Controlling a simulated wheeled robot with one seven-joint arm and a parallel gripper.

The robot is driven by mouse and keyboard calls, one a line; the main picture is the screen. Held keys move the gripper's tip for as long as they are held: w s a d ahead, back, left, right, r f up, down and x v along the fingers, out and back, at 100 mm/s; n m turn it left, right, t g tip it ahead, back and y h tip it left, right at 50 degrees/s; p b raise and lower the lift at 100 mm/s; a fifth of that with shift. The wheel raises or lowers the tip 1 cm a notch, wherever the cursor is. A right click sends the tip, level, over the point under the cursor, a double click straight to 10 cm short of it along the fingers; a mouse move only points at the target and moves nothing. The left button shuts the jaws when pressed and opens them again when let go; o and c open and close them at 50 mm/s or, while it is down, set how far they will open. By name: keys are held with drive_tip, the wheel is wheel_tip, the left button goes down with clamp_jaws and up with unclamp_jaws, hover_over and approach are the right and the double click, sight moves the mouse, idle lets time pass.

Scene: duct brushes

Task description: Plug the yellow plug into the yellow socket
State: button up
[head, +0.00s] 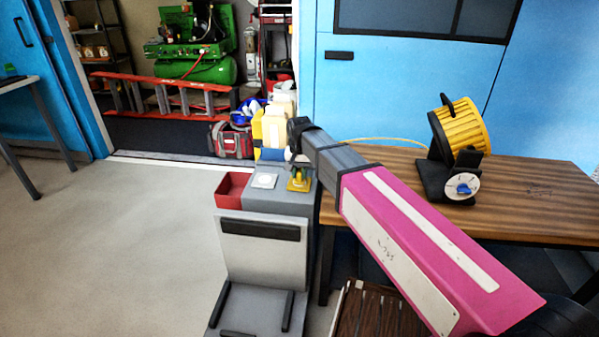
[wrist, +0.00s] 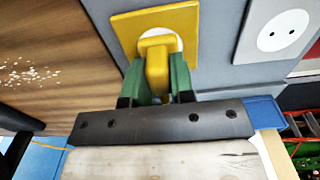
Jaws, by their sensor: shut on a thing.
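The yellow socket (wrist: 183,22) is a square yellow plate with a pale round recess, set in the grey top of a cabinet. It also shows in the head view (head: 299,185). My gripper (wrist: 157,78) has green fingers shut on the yellow plug (wrist: 157,62). The plug lies over the recess in the wrist view and hides much of it. In the head view my gripper (head: 299,173) is right at the yellow socket, and the plug is hardly distinguishable there. I cannot tell how far the plug sits in the recess, as its front is hidden.
A white socket (wrist: 272,38) lies beside the yellow one, also in the head view (head: 264,181). A red bin (head: 231,190) is at the cabinet's left. A wooden table (head: 530,190) on the right carries a yellow cable reel (head: 465,125), with a yellow cable (head: 385,140) running towards my gripper.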

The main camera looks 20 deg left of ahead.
drive_tip(key=shift+f, duration=0.1)
drive_tip(key=o, duration=1)
drive_tip(key=shift+c, duration=0.2)
wheel_tip(320, 180, up, 11)
drive_tip(key=shift+f, duration=0.1)
